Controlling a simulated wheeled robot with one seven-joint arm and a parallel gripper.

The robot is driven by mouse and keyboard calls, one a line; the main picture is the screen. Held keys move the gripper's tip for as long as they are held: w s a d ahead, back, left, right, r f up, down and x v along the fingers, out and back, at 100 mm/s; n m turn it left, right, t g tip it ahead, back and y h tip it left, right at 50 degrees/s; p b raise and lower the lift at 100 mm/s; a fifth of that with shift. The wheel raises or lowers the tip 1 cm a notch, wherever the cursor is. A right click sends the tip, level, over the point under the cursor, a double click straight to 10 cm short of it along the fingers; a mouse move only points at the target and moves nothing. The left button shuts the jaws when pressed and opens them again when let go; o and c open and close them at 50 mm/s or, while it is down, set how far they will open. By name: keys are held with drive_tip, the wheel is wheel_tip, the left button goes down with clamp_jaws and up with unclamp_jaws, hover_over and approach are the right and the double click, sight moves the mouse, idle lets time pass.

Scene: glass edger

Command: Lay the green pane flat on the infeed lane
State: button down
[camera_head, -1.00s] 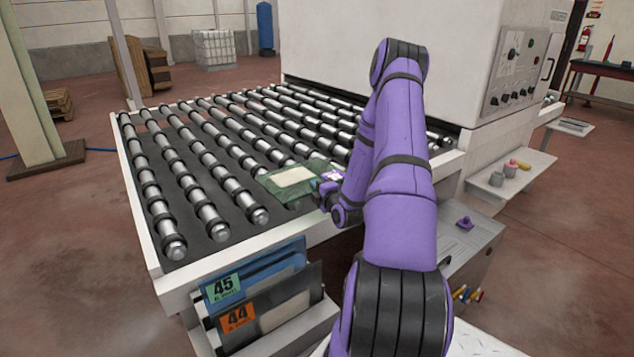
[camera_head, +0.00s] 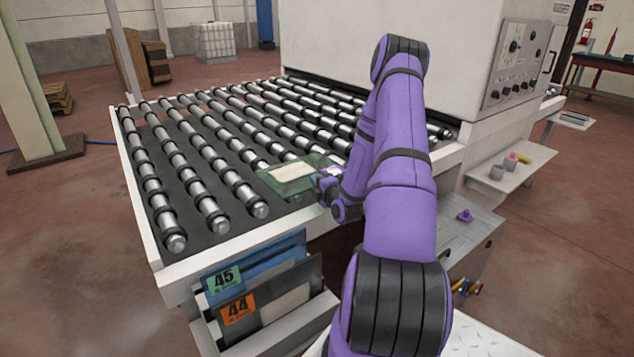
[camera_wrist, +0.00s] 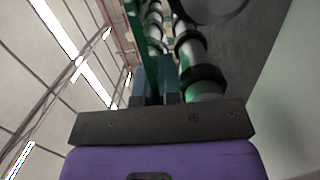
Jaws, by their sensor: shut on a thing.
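The green pane (camera_head: 290,172) is a see-through green sheet with a pale patch. In the head view it is at the near edge of the infeed lane (camera_head: 215,165), over the rollers, and looks roughly flat. I cannot tell whether it touches them. My gripper (camera_head: 322,180) is shut on the pane's right end. In the wrist view the pane shows as a thin green edge (camera_wrist: 136,40) running out from between my fingers (camera_wrist: 156,88), with rollers (camera_wrist: 190,55) beside it. The rest of the jaws is partly hidden by my arm.
The white machine body (camera_head: 390,60) stands behind the lane, its control panel at right. A rack below the lane's near edge holds panes tagged 45 (camera_head: 224,281) and 44 (camera_head: 238,309). A side shelf (camera_head: 510,172) holds small cups. The left rollers are clear.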

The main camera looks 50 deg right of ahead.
drive_tip(key=shift+f, duration=0.5)
idle(0.4)
drive_tip(key=c, duration=1.2)
unclamp_jaws()
drive_tip(key=shift+f, duration=0.25)
drive_tip(key=shift+s, duration=0.1)
drive_tip(key=shift+v, duration=5.4)
